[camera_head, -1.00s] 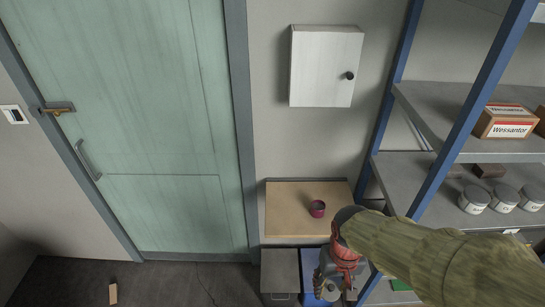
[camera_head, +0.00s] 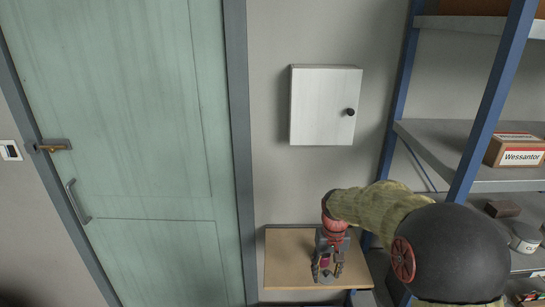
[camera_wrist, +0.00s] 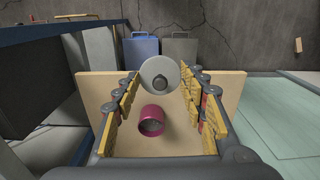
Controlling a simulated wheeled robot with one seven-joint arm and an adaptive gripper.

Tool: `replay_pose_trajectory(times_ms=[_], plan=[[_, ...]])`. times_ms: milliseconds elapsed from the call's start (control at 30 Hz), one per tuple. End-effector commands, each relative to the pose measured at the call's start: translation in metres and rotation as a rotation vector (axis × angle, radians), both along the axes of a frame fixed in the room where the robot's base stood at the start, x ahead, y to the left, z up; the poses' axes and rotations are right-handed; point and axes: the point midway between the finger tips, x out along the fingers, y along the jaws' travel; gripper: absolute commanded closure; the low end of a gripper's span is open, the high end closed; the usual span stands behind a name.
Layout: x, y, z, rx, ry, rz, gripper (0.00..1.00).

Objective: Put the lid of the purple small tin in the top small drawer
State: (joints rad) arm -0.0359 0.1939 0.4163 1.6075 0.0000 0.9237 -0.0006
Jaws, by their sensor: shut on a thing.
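The purple small tin (camera_wrist: 151,120) stands open at the top on a wooden table, and part of it shows in the head view (camera_head: 324,262). My gripper (camera_head: 328,272) is shut on the lid and is over the table, in front of the tin. In the head view the gripper hides most of the tin. I cannot make out the top small drawer in either view.
The wooden table (camera_head: 285,270) is bare around the tin. A white wall cabinet with a black knob (camera_head: 325,105) hangs above it. A blue-framed shelf (camera_head: 490,100) stands at right with a Wessantor box (camera_head: 515,152). A green door (camera_head: 140,130) is at left.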

Motion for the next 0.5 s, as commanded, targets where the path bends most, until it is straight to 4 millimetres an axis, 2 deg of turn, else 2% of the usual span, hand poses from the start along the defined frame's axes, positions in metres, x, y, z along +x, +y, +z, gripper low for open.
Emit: replay_pose_trajectory(times_ms=[33, 133, 200, 367, 500], plan=[[0.007, -0.005, -0.030, 0.000, 0.006, -0.010, 0.75], [0.011, -0.012, -0.062, 0.000, 0.005, -0.022, 0.75], [0.008, -0.015, -0.077, 0.000, 0.003, -0.027, 0.75], [0.003, -0.020, -0.097, 0.000, 0.001, -0.036, 0.75], [-0.017, -0.020, -0.122, 0.000, 0.005, -0.037, 0.75]])
